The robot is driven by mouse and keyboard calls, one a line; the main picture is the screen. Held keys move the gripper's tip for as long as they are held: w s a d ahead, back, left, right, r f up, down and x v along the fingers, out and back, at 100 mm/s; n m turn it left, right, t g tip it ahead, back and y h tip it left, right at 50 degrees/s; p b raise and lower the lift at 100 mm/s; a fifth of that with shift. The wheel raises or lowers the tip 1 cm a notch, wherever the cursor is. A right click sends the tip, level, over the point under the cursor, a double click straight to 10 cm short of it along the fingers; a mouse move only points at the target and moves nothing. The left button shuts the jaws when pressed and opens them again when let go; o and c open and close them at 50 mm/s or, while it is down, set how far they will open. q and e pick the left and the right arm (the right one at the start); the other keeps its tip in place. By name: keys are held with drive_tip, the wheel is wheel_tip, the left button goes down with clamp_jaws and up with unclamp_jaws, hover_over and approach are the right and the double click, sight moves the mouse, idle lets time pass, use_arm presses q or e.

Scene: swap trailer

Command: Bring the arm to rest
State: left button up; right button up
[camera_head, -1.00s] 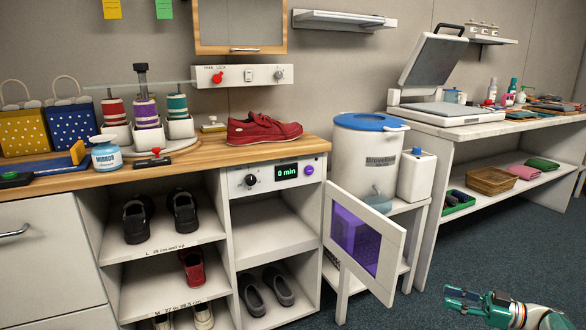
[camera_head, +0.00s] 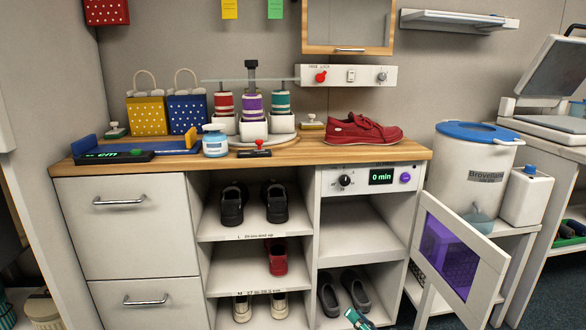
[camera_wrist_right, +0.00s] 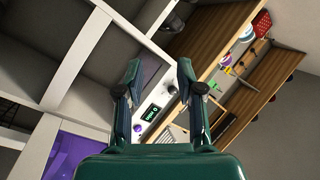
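My right gripper (camera_head: 357,318) shows only in part at the bottom edge of the head view, in front of the lower shelf with grey shoes. In the right wrist view my right gripper (camera_wrist_right: 160,82) has its two fingers spread apart with nothing between them. Beyond the fingers, that view shows the 0 min display panel (camera_wrist_right: 150,113) and the wooden counter, tilted. I cannot make out my left gripper in either view.
The wooden counter (camera_head: 310,150) carries a red shoe (camera_head: 361,130), spools and dotted bags. Below, the shoe shelves (camera_head: 242,232) stand beside drawers. The cabinet door (camera_head: 455,258) with a purple window hangs open to the right. A blue-lidded drum (camera_head: 470,170) stands behind it.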

drive_tip(key=s+a+f+m+g+h, duration=0.25)
drive_tip(key=s+a+f+g, duration=0.2)
drive_tip(key=s+f, duration=0.5)
drive_tip(key=s+f+n+g+h, duration=0.1)
drive_tip(key=s+f+g, duration=0.3)
drive_tip(key=s, duration=0.5)
drive_tip(key=s+a+f+n+g+h, duration=0.1)
drive_tip(key=s+f+g, duration=0.3)
drive_tip(key=s, duration=0.5)
drive_tip(key=s+f+n+g+h, duration=0.1)
drive_tip(key=s+f+g, duration=0.3)
drive_tip(key=s, duration=0.5)
wheel_tip(320, 180, up, 34)
drive_tip(key=p, duration=3.4)
drive_tip(key=shift+t+p, duration=0.4)
drive_tip(key=shift+t, duration=0.05)
drive_tip(key=shift+f, duration=0.2)
